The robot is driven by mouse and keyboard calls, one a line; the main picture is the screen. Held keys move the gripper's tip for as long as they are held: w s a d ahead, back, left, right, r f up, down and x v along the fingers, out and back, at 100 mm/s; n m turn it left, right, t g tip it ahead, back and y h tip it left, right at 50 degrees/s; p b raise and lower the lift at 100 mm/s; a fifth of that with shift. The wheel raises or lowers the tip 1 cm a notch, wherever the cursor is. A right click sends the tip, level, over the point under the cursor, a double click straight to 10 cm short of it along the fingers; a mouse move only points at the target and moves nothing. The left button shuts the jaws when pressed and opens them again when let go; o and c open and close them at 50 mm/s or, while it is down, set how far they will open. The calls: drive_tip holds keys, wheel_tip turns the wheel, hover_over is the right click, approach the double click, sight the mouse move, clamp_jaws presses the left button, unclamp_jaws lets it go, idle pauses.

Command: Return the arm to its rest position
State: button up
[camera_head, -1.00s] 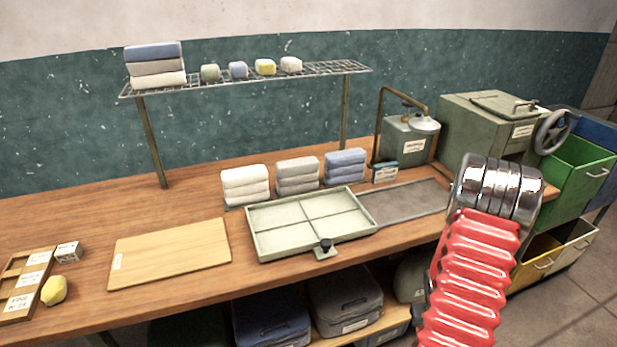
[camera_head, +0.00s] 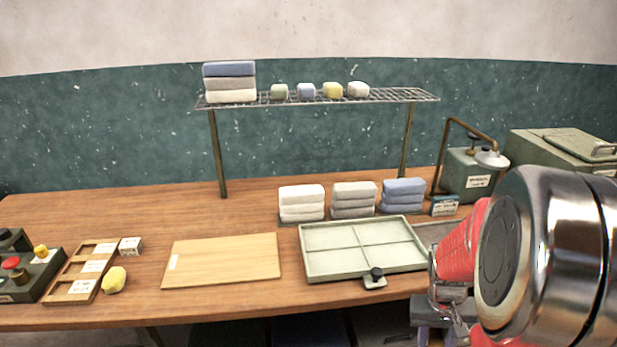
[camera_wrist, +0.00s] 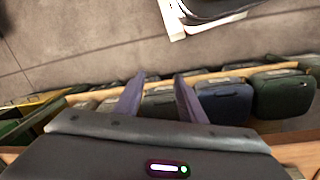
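My arm, with red ribbed links and a polished metal joint, fills the lower right of the head view. Part of my gripper (camera_head: 425,335) shows low in that view, below the bench edge and largely cut off. In the wrist view my gripper (camera_wrist: 158,90) has two purple fingers standing apart with a gap between them. Nothing is held between them. Beyond the fingers, dark lidded bins (camera_wrist: 225,102) stand on a wooden shelf, with the grey floor past them.
The wooden bench (camera_head: 150,215) holds a divided tray (camera_head: 335,236), a cutting board (camera_head: 222,260), folded towel stacks (camera_head: 353,200) and a yellow lump (camera_head: 114,280). A wire rack (camera_head: 385,95) stands above. A green machine (camera_head: 560,150) is at the right. The bench's left middle is clear.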

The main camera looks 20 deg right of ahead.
drive_tip(key=s+a+r+n+t+y, duration=0.1)
drive_tip(key=a+r+n+t, duration=0.4)
drive_tip(key=a+r, duration=1.5)
drive_tip(key=a+t, duration=0.1)
drive_tip(key=a, duration=0.3)
drive_tip(key=shift+s+a+r+n, duration=0.15)
drive_tip(key=shift+s+a+n, duration=0.05)
drive_tip(key=shift+a+n, duration=0.1)
drive_tip(key=shift+c, duration=0.7)
drive_tip(key=shift+d, duration=0.1)
